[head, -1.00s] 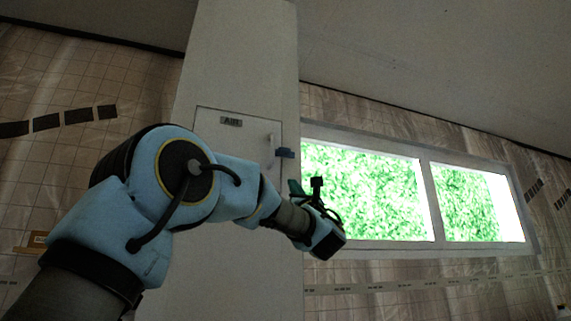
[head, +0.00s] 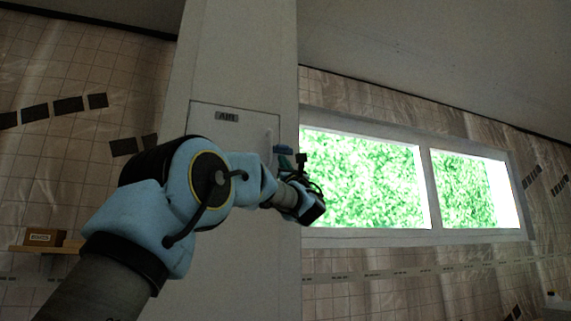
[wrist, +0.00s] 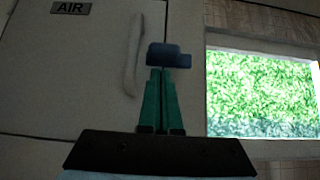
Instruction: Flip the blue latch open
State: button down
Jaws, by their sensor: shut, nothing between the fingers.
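The blue latch (wrist: 168,55) is at the right edge of the panel door (wrist: 60,95), just right of the door's pale vertical handle (wrist: 133,55). In the head view the latch (head: 283,149) shows small beside the column's edge. My gripper (wrist: 160,72) has its green fingers together, pointing up at the latch, with the fingertips at its lower edge in the wrist view. I cannot tell whether they touch it. In the head view the fingers are mostly hidden behind the wrist. The door, marked AIR, looks closed.
The door is set in a tall pale column (head: 240,60). A bright window with green foliage (head: 362,180) lies to the right. A small shelf with a brown box (head: 44,238) is on the tiled wall at lower left.

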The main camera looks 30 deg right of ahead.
jog(key=shift+w+r+p, duration=0.1)
jog(key=shift+r+p, duration=0.2)
jog(key=shift+r, duration=0.4)
jog(key=shift+a+m+h+b, duration=0.15)
jog(key=shift+m+h+b, duration=0.35)
